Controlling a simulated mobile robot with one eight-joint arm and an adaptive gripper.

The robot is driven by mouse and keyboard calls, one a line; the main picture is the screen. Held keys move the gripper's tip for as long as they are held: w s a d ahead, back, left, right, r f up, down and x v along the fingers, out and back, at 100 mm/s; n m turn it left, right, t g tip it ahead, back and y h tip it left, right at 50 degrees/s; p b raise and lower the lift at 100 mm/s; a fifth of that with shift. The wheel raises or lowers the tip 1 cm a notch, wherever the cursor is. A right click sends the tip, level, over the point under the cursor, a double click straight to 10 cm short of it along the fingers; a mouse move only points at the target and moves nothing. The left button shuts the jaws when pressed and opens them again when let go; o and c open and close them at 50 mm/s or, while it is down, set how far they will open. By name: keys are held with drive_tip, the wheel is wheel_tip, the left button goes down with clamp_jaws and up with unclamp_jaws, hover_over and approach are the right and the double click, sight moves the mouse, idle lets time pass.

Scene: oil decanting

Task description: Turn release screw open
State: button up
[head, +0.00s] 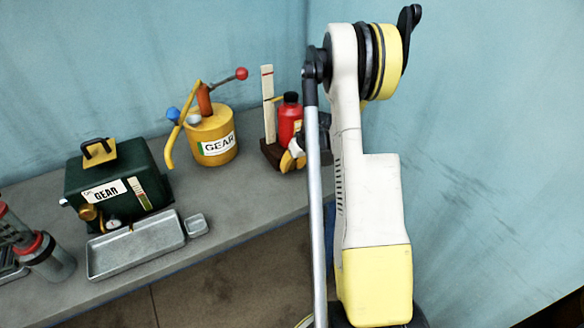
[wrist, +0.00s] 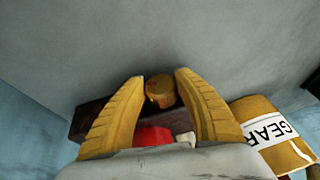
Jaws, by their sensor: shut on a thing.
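The release screw appears to be the round brass knob (wrist: 160,91) in the wrist view, in front of a dark brown block. My gripper (wrist: 161,78) has its two yellow fingers on either side of the knob and is shut on it. A red body (wrist: 152,136) shows low between the fingers. In the head view, a red body with a black cap (head: 289,118) stands upright on the dark brown block (head: 271,152). My gripper (head: 292,160) is at its front, with the knob hidden there.
A yellow GEAR can (head: 210,135) stands left of the block. A white upright strip (head: 268,100) with red marks rises beside the red body. A green GEAR box (head: 115,178), a metal tray (head: 135,245) and a small dish (head: 196,224) sit further left on the grey bench (head: 240,220).

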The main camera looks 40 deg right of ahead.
drive_tip(key=shift+y, duration=0.6)
drive_tip(key=o, duration=1.2)
drive_tip(key=v, duration=1.2)
